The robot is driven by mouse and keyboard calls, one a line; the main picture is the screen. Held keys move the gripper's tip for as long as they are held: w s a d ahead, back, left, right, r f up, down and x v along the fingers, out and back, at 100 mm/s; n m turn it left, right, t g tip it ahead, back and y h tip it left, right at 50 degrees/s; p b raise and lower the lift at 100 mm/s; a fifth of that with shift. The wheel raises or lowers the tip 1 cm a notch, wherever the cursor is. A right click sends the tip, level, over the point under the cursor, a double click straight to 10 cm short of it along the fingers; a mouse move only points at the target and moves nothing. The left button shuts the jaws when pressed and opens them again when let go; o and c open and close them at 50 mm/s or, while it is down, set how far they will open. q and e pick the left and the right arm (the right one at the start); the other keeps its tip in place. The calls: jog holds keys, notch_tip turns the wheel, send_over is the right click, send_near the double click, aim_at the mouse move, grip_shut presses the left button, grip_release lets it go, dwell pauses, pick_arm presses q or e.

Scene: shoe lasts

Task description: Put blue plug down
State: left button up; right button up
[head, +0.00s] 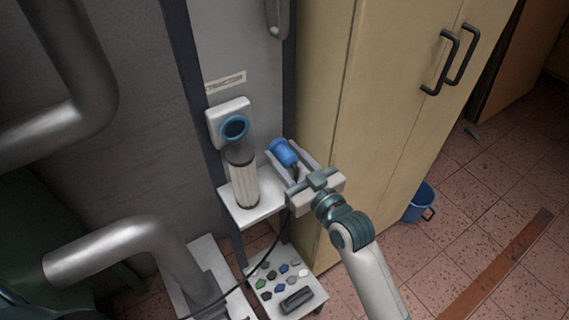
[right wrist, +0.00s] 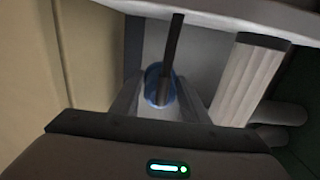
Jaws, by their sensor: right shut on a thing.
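The blue plug (head: 283,152) is a short bright blue cylinder with a black cable. My right gripper (head: 292,161) is shut on it, with one pale finger on each side. The plug is tilted, beside the upper right of the small white shelf (head: 264,211); I cannot tell its height over the shelf. In the right wrist view the plug (right wrist: 153,88) shows between the fingers as a blue round shape, with the dark cable crossing in front of it. My left gripper is not in view.
A ribbed white cylinder (head: 243,180) stands on the shelf, left of the plug. A blue-ringed socket (head: 234,127) is on the panel behind. A lower tray (head: 292,311) holds several small coloured pieces. A tan cabinet (head: 388,110) stands close on the right, with a blue bucket (head: 418,203) beside it.

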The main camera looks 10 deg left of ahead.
aim_at(284, 166)
jog(key=shift+a, duration=0.1)
notch_tip(284, 166, down, 3)
jog(key=shift+f, duration=0.1)
jog(key=shift+w+f, duration=0.15)
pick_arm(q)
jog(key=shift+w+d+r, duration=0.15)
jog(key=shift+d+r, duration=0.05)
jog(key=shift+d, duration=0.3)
pick_arm(e)
jog(key=shift+f, duration=0.2)
jog(key=shift+f, duration=0.1)
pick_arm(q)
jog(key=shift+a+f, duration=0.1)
pick_arm(e)
jog(key=shift+f, duration=0.1)
